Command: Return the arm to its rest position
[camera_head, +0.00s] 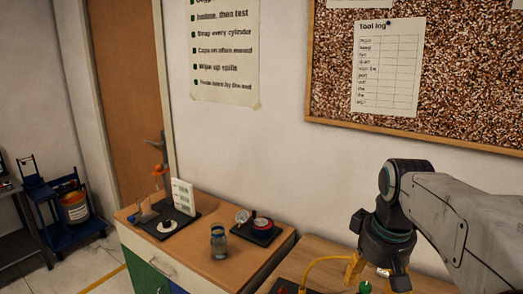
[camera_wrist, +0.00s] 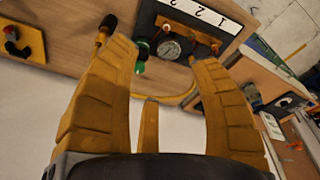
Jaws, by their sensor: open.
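My gripper (camera_head: 378,276) hangs at the lower right of the head view, at the end of my grey arm, with yellow fingers pointing down over a wooden bench top (camera_head: 318,258). In the wrist view my gripper (camera_wrist: 163,62) has its yellow fingers spread wide with nothing between them. Past the fingertips, a panel with a round gauge (camera_wrist: 170,49) and a green knob (camera_wrist: 140,67) stands on the wood. The arm is bent and reaches out over the bench. The fingertips are cut off or partly hidden in the head view.
A wooden cabinet (camera_head: 158,268) carries a glass jar (camera_head: 218,243), a black base with a red-ringed part (camera_head: 262,225) and a small white sign (camera_head: 183,196). A yellow hose (camera_head: 322,262) curves beside my gripper. A cork board (camera_head: 470,75) hangs on the wall behind.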

